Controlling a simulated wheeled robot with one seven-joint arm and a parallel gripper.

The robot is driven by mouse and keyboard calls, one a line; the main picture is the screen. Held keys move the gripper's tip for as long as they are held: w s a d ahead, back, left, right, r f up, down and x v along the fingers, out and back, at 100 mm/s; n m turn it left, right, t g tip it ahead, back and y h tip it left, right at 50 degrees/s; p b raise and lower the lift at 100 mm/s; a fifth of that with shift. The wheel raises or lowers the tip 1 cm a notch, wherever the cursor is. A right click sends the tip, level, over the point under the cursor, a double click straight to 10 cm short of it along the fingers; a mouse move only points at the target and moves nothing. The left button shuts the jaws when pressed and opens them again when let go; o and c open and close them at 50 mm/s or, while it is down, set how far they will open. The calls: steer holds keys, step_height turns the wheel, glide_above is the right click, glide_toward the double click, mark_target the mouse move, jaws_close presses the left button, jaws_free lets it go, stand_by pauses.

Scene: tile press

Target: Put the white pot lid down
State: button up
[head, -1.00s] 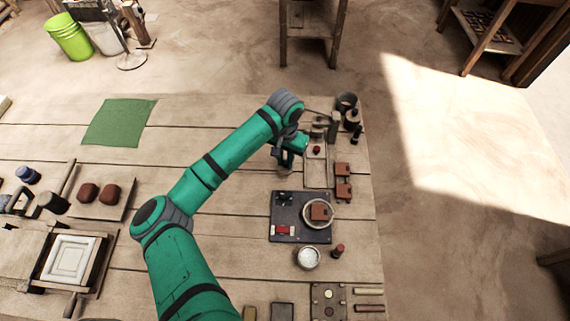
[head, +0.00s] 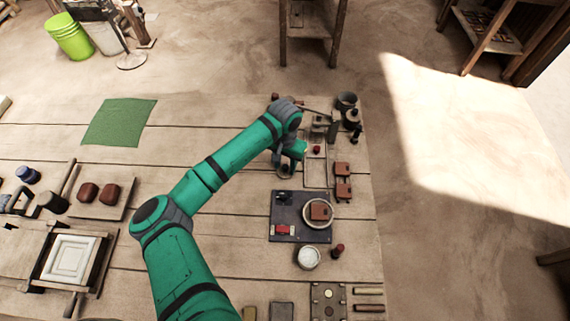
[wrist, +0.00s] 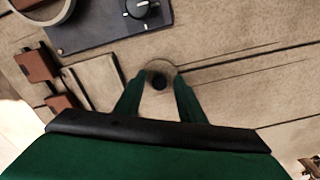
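The round lid (wrist: 153,71) with its dark knob (wrist: 160,82) lies on the wooden table below my gripper (wrist: 161,76). In the wrist view the two green fingers stand apart on either side of the lid, with a gap to the knob, so my gripper is open. In the head view the lid shows as a small round shape (head: 286,173) just under my gripper (head: 288,160), which partly hides it. An open pot (head: 308,258) with white contents stands nearer the front, with no lid on it.
Brown blocks (head: 343,169) lie to the right of the lid. Dark jars (head: 346,101) stand at the far corner.

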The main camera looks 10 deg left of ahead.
mark_target(285, 167)
steer(key=shift+r, duration=0.1)
step_height(285, 167, up, 12)
stand_by(0.6)
steer(key=shift+d, duration=0.1)
stand_by(0.3)
